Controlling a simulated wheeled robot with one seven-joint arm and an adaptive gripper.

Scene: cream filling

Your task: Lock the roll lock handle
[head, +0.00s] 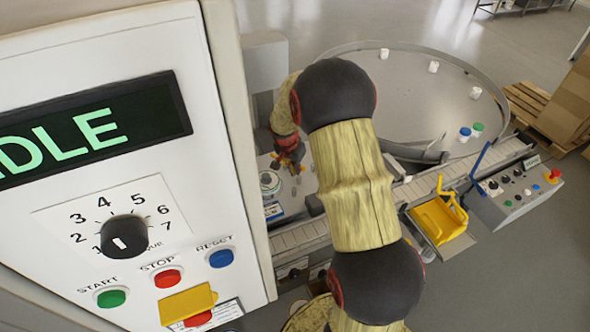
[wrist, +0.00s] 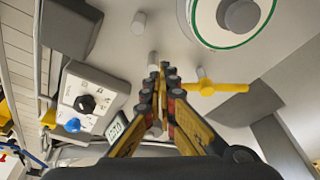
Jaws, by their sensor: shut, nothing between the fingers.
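A yellow handle (wrist: 222,88), which looks like the roll lock handle, sticks out to the right from a short grey peg (wrist: 201,74) in the wrist view. It lies just right of my gripper (wrist: 164,68), with a small apparent gap. My gripper's fingertips are together with nothing between them. A round white roll or hub (wrist: 210,22) with a green ring and grey centre knob is above the handle in the picture. In the head view my gripper (head: 291,165) is small and dark beyond my arm, and I cannot make out the handle there.
A large panel (head: 120,160) reading "DLE" fills the head view's left. Behind my arm are a conveyor (head: 300,238), a round table (head: 425,100) with white cups, and a yellow bin (head: 438,220). Grey pegs (wrist: 138,22) and a small control box (wrist: 88,100) are near my gripper.

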